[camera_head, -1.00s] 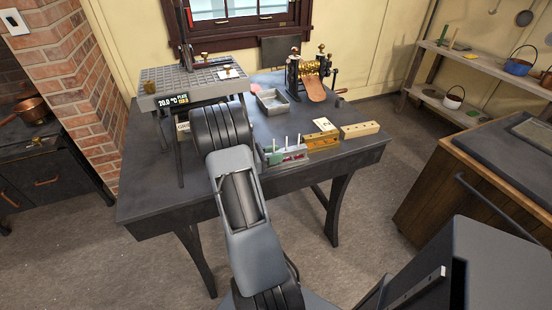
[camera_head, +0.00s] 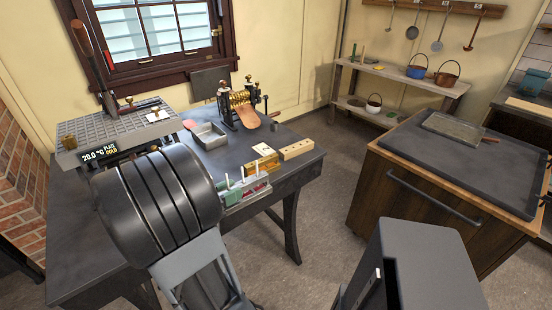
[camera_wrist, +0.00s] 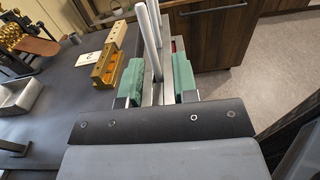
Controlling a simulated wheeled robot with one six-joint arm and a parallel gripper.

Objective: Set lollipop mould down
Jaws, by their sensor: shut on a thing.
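The lollipop mould (camera_head: 257,188) is a grey metal block with upright white sticks and some red showing. In the wrist view it (camera_wrist: 158,62) lies between the green finger pads of my gripper (camera_wrist: 158,84), which is shut on it. In the head view my gripper (camera_head: 232,193) is largely hidden behind my arm, with a bit of green showing. The mould appears by the front right edge of the dark table (camera_head: 85,235). I cannot tell whether its underside touches the table.
A metal tray (camera_head: 208,137) and the drop roller (camera_head: 240,106) stand farther back. A cold plate (camera_head: 115,130) is at left. A dark-topped cabinet (camera_head: 450,165) stands right.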

